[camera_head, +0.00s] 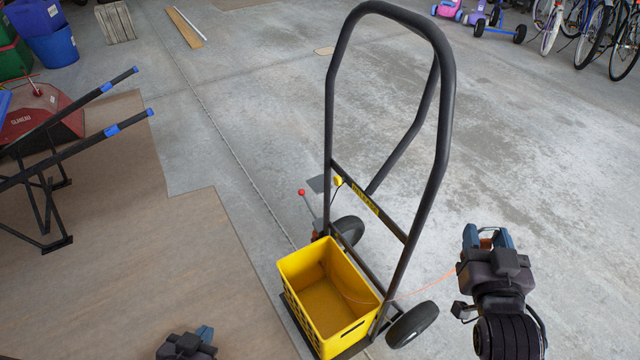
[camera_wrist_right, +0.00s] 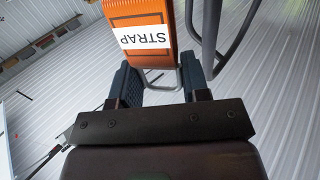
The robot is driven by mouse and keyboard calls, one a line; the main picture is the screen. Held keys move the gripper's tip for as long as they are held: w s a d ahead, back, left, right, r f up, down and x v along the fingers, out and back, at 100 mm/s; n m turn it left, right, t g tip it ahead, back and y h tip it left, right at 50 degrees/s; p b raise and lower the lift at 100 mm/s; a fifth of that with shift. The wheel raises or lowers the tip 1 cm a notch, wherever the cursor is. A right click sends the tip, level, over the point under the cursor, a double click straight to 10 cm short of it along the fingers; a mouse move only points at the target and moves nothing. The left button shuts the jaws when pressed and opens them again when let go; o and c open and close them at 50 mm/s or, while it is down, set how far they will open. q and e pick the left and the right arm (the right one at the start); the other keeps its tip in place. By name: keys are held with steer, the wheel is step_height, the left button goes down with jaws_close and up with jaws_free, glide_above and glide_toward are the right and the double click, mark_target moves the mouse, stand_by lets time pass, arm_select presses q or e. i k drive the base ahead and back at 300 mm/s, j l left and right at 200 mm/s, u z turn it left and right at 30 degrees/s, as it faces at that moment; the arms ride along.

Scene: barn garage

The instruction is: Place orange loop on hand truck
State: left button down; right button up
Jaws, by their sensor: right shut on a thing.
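The black hand truck (camera_head: 445,130) stands upright on the concrete with a yellow crate (camera_head: 365,318) at its foot. My right gripper (camera_head: 487,238) is right of the frame, apart from it, with its blue fingers shut on an orange piece. In the right wrist view this orange loop piece (camera_wrist_right: 140,30) carries a white label reading STRAP and sits between the fingers (camera_wrist_right: 160,85). A thin orange line (camera_head: 425,286) runs from the right gripper down to the hand truck and into the crate. My left gripper (camera_head: 200,338) shows partly at the bottom edge; its jaws are unclear.
A wheelbarrow (camera_head: 70,155) with blue grips lies left on brown sheeting. Blue bins (camera_head: 50,45) and a wooden crate (camera_head: 115,22) stand at the back left. Bicycles (camera_head: 590,35) stand at the back right.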

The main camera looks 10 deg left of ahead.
mark_target(319, 182)
steer(key=j+z, duration=0.35)
steer(key=j, duration=1)
steer(key=j+z, duration=0.35)
steer(key=j, duration=0.35)
steer(key=k+j+z, duration=0.1)
steer(key=j+z, duration=0.25)
steer(key=j, duration=0.4)
steer(key=j+z, duration=0.35)
steer(key=j, duration=0.35)
steer(key=j+z, duration=0.3)
steer(key=j, duration=0.45)
steer(key=i+j+z, duration=0.15)
steer(key=j, duration=0.3)
steer(key=i+j+z, duration=0.2)
steer(key=j, duration=0.25)
steer(key=j+z, duration=0.15)
steer(key=j, duration=0.35)
steer(key=k, duration=0.05)
